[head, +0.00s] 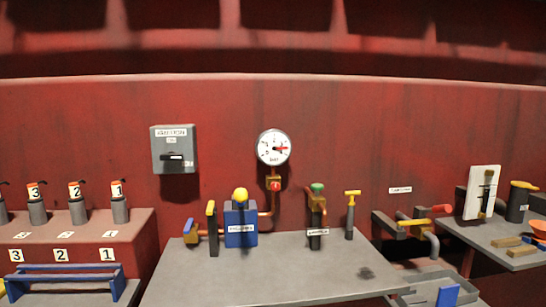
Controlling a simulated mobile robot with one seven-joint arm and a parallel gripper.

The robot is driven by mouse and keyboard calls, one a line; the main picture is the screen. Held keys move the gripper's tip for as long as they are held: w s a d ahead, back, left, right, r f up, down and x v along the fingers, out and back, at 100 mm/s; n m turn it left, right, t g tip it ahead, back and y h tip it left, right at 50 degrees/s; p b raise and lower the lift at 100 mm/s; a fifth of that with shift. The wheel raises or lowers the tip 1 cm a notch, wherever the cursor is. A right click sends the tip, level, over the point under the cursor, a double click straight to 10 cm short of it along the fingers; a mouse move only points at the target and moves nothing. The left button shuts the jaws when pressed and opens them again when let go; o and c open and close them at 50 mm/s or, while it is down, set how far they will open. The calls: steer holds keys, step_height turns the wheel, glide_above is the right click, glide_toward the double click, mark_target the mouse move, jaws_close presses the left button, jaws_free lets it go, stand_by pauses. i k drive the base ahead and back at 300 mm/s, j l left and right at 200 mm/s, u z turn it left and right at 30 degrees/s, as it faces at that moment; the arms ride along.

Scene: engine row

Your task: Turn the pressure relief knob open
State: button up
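I cannot tell for certain which knob is the pressure relief knob. A small red knob (276,185) sits on a brass fitting on the copper pipe below the round white pressure gauge (273,147). A yellow knob (240,195) tops a blue block (241,227) on the grey bench. A green knob (317,188) tops a brass valve to its right. The labels below the knobs are too small to read surely. My gripper is not in view.
The grey bench (260,278) is mostly clear in front. Yellow-handled levers (211,228) and (351,205) stand beside the valves. A grey switch box (174,149) hangs on the red wall. Numbered levers stand left; a second bench (490,232) is right.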

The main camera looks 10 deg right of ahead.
mark_target(275, 186)
steer(key=i+j, duration=0.15)
steer(key=j, duration=0.2)
steer(key=i+j, duration=0.15)
steer(key=j, duration=0.2)
steer(key=i+j, duration=0.1)
steer(key=i, duration=0.4)
steer(key=l+z, duration=0.05)
